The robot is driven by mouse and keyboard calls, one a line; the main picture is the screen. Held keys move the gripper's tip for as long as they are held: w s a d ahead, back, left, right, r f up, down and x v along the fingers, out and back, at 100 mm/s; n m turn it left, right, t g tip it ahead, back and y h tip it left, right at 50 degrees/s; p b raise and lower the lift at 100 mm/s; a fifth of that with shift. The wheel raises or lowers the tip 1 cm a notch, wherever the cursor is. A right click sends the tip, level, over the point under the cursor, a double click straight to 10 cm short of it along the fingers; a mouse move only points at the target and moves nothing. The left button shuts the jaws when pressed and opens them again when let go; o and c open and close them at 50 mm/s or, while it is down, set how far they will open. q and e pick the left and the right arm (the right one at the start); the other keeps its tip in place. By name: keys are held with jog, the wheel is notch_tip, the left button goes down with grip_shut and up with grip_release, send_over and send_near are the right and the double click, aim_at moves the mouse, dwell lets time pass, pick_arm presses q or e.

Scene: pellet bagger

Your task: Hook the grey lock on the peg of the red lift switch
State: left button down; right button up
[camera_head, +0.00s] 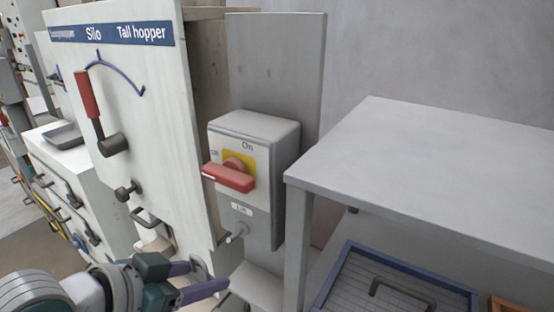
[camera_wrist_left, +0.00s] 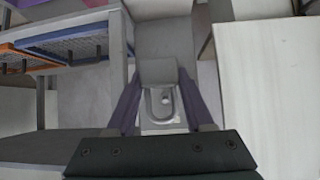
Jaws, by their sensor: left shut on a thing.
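The lift switch (camera_head: 252,150) is a grey box with a red handle (camera_head: 229,178) on a yellow plate; the handle lies sideways, toward the left label. Its short pale peg (camera_head: 237,232) sticks out below the handle. My left gripper (camera_head: 205,280) is low and to the left of the peg, its purple fingers shut on the grey lock (camera_wrist_left: 158,72). In the left wrist view, my left gripper (camera_wrist_left: 160,95) has the lock's body between its fingertips. The peg tip (camera_wrist_left: 166,99) shows inside the shackle outline; in the head view it stands apart from the gripper. My right gripper is out of view.
The white silo panel (camera_head: 125,60) with a red-handled lever (camera_head: 88,95) stands close on the left. A grey table (camera_head: 430,165) stands on the right, with a blue-rimmed tray (camera_head: 355,265) beneath it. An orange crate (camera_head: 508,305) shows at the lower right edge.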

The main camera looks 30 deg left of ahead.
pick_arm(q)
jog(key=w+f+b, duration=0.1)
jog(key=w+b, duration=0.3)
jog(key=w, duration=0.4)
jog(key=shift+d+f+b, duration=0.25)
jog(key=shift+d+b, duration=0.05)
jog(key=shift+b, duration=0.1)
dwell(0.8)
jog(key=shift+c, duration=1)
grip_release()
jog(key=shift+s, duration=0.1)
